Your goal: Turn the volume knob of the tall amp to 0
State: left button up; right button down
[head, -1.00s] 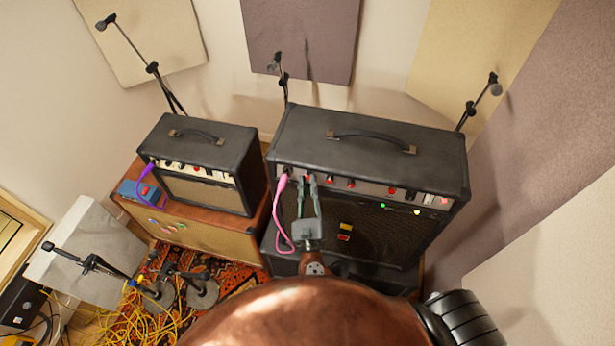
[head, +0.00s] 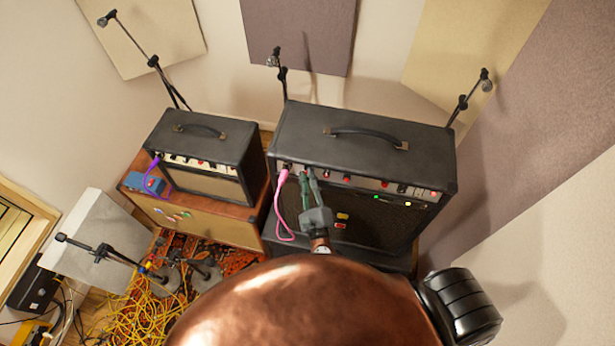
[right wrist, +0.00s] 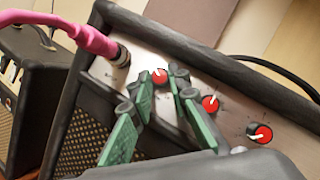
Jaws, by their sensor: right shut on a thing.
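The tall amp (head: 365,115) is the large black one at right, on a dark cabinet. Its panel has a row of red knobs; their labels are too small to read. My right gripper (head: 309,173) is at the left part of this panel, beside the pink plug (head: 283,175). In the right wrist view its green fingers (right wrist: 162,82) are shut around the leftmost red knob (right wrist: 158,75), whose white mark points roughly up in the picture. Two more red knobs, a middle one (right wrist: 210,103) and a right one (right wrist: 260,133), are free. My left gripper is out of view.
The pink cable hangs just left of my right gripper. A smaller amp (head: 205,135) stands at left on a brown cabinet (head: 200,222). Microphone stands rise behind both amps. Yellow cables (head: 120,310) and stand bases cover the floor at lower left.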

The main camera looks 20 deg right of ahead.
jog(key=c, duration=1.8)
grip_release()
jog(key=shift+v, duration=4)
jog(key=shift+c, duration=0.7)
